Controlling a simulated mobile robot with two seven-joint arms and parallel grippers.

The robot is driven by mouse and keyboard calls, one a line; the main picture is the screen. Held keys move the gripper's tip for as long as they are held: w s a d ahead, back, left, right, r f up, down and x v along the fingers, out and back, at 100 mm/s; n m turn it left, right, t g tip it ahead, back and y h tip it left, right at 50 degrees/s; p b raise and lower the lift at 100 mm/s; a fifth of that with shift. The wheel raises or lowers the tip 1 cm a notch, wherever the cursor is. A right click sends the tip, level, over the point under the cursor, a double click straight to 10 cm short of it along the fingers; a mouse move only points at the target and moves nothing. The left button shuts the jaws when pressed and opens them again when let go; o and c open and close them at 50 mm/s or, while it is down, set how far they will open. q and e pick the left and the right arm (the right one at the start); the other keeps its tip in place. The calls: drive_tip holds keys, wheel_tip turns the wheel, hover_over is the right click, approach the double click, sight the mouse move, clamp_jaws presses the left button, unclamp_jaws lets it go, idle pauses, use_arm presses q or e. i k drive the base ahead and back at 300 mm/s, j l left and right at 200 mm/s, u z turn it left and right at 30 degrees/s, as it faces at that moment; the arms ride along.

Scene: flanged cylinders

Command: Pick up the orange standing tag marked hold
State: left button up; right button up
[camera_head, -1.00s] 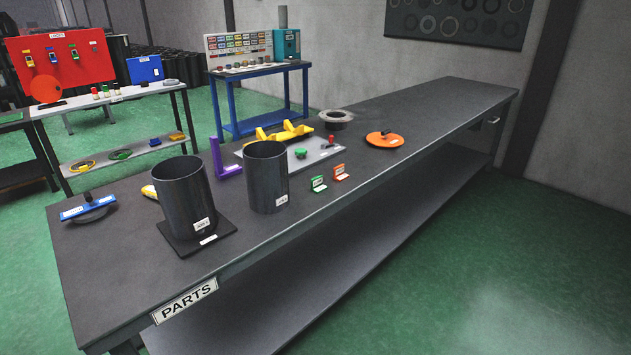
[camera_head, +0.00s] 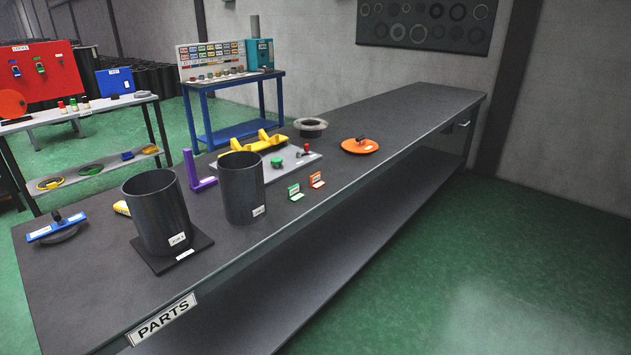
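The orange standing tag (camera_head: 317,180) stands upright on the dark workbench, near its front edge. A similar green standing tag (camera_head: 295,192) stands just to its left. Both carry small white labels whose print is too small to read. Neither of my grippers shows in the head view.
The workbench (camera_head: 400,125) also bears two dark open cylinders (camera_head: 158,213) (camera_head: 242,188), a grey plate (camera_head: 290,160) with green and red knobs, a yellow cradle (camera_head: 258,143), a purple bracket (camera_head: 198,170), an orange disc (camera_head: 360,146) and a flanged ring (camera_head: 310,127). The far right bench top is clear.

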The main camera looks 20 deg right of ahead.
sight(316, 183)
drive_tip(key=i+l, duration=0.15)
drive_tip(key=i, duration=0.3)
drive_tip(key=i+l, duration=0.1)
drive_tip(key=i, duration=0.35)
drive_tip(key=i+l+z, duration=0.1)
drive_tip(key=i+z, duration=0.25)
drive_tip(key=z, duration=0.85)
